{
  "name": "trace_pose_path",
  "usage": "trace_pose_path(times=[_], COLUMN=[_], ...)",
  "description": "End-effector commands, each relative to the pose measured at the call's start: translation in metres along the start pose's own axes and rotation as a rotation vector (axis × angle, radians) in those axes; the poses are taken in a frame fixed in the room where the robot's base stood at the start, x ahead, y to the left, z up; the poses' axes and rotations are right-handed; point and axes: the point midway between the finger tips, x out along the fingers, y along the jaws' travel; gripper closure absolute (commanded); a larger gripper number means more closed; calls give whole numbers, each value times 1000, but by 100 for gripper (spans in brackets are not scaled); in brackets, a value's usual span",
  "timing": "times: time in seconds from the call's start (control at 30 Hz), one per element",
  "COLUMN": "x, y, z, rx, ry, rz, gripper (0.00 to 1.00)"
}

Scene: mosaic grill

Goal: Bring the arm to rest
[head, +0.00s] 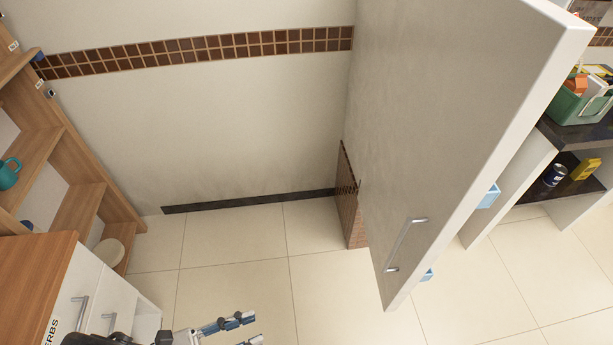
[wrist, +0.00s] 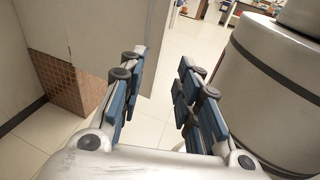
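My gripper (head: 250,329) shows at the bottom edge of the head view, over the tiled floor. Only part of my arm behind it is in that view. In the wrist view my gripper (wrist: 160,62) has its two blue-padded fingers apart, with nothing between them. It touches nothing that I can see.
A large pale door or panel (head: 440,130) with a metal handle (head: 403,245) stands to the right of my gripper. Wooden shelves (head: 75,222) and a wood-topped drawer unit (head: 38,280) stand at left. Tiled floor (head: 235,240) between them is clear.

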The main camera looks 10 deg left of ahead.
Motion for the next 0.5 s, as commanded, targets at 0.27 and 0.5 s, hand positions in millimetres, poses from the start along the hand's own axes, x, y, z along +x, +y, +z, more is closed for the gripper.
trace_pose_path(times=[0.27, 0.5], x=[38, 104], y=[24, 32], z=[50, 119], rx=[111, 342], ry=[185, 431], rz=[-227, -544], gripper=[69, 69])
